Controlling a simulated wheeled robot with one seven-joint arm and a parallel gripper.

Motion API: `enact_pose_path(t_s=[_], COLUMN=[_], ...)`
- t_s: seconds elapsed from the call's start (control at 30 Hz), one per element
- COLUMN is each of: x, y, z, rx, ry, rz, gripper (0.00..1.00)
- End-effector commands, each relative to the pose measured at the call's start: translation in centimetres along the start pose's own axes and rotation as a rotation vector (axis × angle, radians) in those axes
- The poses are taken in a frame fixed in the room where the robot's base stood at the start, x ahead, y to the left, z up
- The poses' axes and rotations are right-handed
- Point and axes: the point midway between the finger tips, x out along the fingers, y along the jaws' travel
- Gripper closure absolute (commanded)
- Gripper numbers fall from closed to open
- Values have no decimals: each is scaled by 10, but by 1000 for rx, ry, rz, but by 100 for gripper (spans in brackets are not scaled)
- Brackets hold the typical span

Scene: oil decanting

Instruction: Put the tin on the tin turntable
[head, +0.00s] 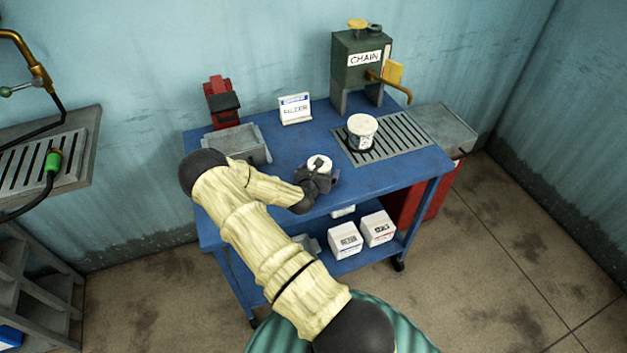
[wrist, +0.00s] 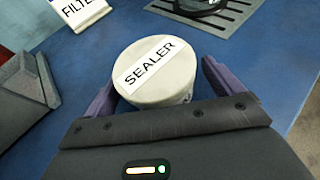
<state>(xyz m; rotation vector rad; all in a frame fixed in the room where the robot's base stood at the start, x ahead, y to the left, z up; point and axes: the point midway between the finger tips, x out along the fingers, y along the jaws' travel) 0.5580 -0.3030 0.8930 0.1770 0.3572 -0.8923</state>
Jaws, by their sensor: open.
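A round whitish tin with a flat lid lettered SEALER (wrist: 160,72) stands on the blue cart top (wrist: 275,75); its pale top also shows in the head view (head: 319,163). My gripper (wrist: 158,78) is open, with one purple finger on each side of this tin. Whether the fingers touch it I cannot tell. A second white labelled tin or pot (head: 362,129) stands on the slotted grate (head: 405,135), on a dark round base (head: 361,149). In the wrist view only the dark rim of that base (wrist: 197,9) shows at the top edge.
A green CHAIN tank (head: 357,62) with a brass spout stands behind the grate. A FILTER box (head: 295,109), a red device (head: 221,98) and a grey tray (head: 238,141) stand at the back and left. White boxes (head: 345,240) lie on the lower shelf. Blue surface separates tin and grate.

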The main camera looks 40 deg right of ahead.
Motion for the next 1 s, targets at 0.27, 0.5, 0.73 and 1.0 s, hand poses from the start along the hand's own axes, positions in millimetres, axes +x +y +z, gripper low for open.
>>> enact_pose_path(t_s=[0.27, 0.5, 0.73, 1.0], x=[-44, -86, -109, -111], y=[2, 0, -1, 0], z=[-2, -2, 0, 0], rx=[-2, -2, 1, 1], ry=[0, 1, 0, 0], rz=[3, 1, -1, 0], gripper=[7, 7, 7, 7])
